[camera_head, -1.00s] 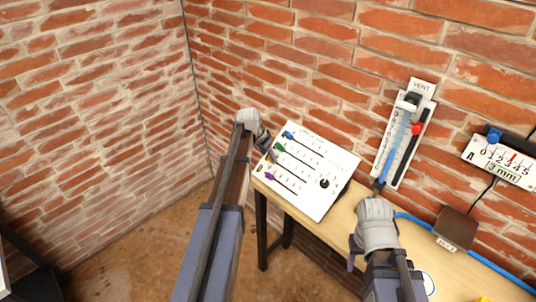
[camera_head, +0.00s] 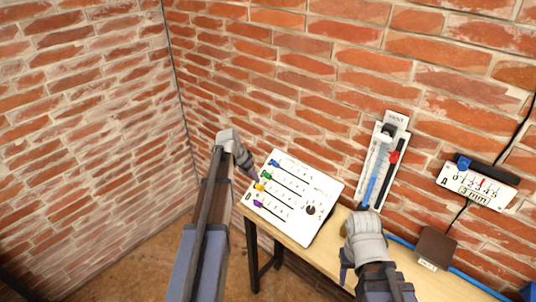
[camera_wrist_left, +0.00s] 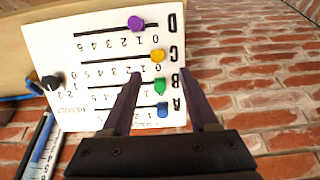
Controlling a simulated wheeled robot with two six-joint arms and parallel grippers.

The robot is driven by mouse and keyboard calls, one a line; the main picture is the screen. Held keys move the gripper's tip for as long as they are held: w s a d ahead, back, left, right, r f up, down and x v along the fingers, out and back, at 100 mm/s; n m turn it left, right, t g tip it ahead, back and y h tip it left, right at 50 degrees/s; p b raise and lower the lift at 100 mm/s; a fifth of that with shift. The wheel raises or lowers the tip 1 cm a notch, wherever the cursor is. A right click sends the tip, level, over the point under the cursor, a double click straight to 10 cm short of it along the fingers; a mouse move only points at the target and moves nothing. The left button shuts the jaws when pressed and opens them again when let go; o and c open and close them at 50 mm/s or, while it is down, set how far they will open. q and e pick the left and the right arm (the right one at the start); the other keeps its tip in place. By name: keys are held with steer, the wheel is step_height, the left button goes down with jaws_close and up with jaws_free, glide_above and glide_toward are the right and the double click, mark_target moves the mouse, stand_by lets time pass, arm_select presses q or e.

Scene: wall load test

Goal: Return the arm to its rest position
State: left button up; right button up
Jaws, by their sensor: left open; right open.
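My left gripper (camera_head: 252,174) is at the left edge of a white slider panel (camera_head: 322,195), which stands on the bench against the brick wall. In the left wrist view, its two dark fingers (camera_wrist_left: 162,74) are apart with nothing held between them. The panel's blue knob (camera_wrist_left: 162,110), green knob (camera_wrist_left: 160,87), yellow knob (camera_wrist_left: 157,57) and purple knob (camera_wrist_left: 136,23) show there, on rows A to D. My right gripper (camera_head: 364,208) is open below the vent gauge (camera_head: 398,165); its fingertips are small and partly hidden by the wrist, and contact with the gauge is unclear.
The wooden bench (camera_head: 313,262) runs along the wall to the lower right. A "3 mm" scale plate (camera_head: 476,190) hangs on the wall. Open floor lies left of the bench.

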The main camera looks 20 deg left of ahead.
arm_select(q)
steer(key=s+d+f+g+b, duration=0.1)
steer(key=s+d, duration=0.4)
steer(key=d, duration=0.4)
steer(key=s+d+f+g+b, duration=0.1)
steer(key=s+d+f, duration=0.1)
steer(key=s+d, duration=0.5)
steer(key=s+d+f+g+y, duration=0.1)
steer(key=s+d+g+y, duration=0.1)
steer(key=s+d, duration=1.2)
steer(key=shift+s+f+g+y+b, duration=0.2)
steer(key=shift+g+y+b, duration=0.1)
steer(key=shift+y+b, duration=0.2)
